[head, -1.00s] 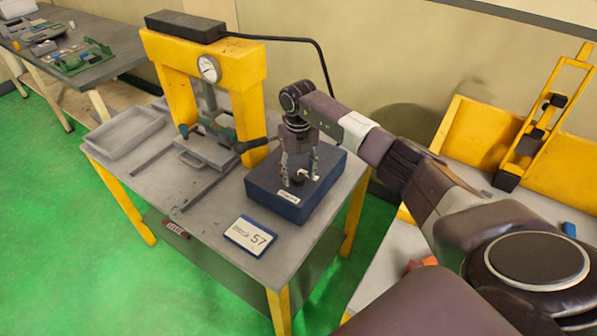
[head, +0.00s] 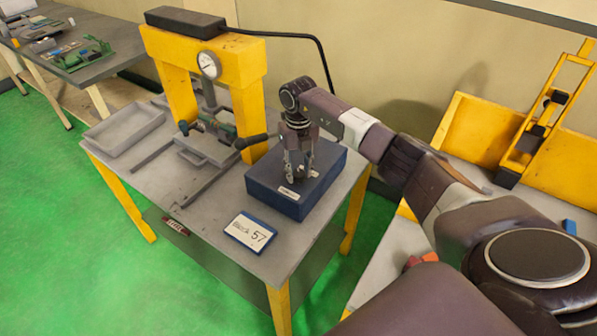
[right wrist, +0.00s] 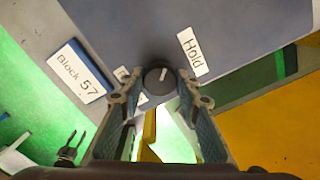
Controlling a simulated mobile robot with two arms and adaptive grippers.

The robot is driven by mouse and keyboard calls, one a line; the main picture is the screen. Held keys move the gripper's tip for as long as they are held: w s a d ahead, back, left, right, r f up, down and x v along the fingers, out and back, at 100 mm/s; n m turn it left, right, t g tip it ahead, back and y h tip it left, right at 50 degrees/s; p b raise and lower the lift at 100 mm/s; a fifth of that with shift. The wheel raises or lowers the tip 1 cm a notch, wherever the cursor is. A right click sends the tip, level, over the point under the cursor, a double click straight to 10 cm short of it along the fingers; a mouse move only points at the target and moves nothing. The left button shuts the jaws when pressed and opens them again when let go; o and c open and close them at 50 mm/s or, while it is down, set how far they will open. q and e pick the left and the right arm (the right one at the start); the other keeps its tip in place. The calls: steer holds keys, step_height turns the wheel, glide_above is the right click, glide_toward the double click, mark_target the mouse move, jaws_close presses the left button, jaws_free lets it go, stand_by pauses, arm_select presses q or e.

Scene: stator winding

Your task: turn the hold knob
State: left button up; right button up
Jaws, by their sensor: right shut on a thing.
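The hold knob (right wrist: 155,76) is a small round dark knob with a pale pointer line, on the blue control box (head: 272,197). A white "Hold" label (right wrist: 193,52) is beside it in the right wrist view. A second label (right wrist: 128,76) is partly hidden by a finger. My right gripper (head: 298,177) points down over the top of the box, and its fingers are shut on the knob. In the right wrist view, its fingertips (right wrist: 158,83) are on either side of the knob. In the head view the fingers hide the knob. My left gripper is out of view.
A yellow press (head: 205,50) with a gauge stands behind and left of the box. A "Block 57" card (head: 251,233) lies on the grey table in front. A shallow grey tray (head: 124,131) is at the table's left. Yellow racks (head: 475,130) stand at right.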

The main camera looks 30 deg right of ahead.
steer(key=n+b, duration=0.2)
steer(key=shift+f+n+b, duration=0.15)
steer(key=shift+n+b, duration=0.15)
steer(key=shift+n, duration=0.1)
steer(key=n+b, duration=0.2)
steer(key=shift+n, duration=0.4)
steer(key=n+b, duration=0.2)
steer(key=n, duration=0.1)
steer(key=shift+n, duration=0.3)
steer(key=n+b, duration=0.2)
steer(key=n, duration=0.1)
steer(key=shift+n, duration=0.3)
steer(key=n+b, duration=0.1)
steer(key=n, duration=0.2)
steer(key=shift+n, duration=0.3)
steer(key=n, duration=0.1)
steer(key=n+b, duration=0.1)
steer(key=n, duration=0.1)
steer(key=shift+r+n, duration=0.2)
steer(key=shift+n, duration=0.1)
steer(key=n, duration=0.3)
steer(key=shift+n+b, duration=0.3)
steer(key=shift+w+r+n, duration=0.1)
steer(key=shift+n, duration=1.8)
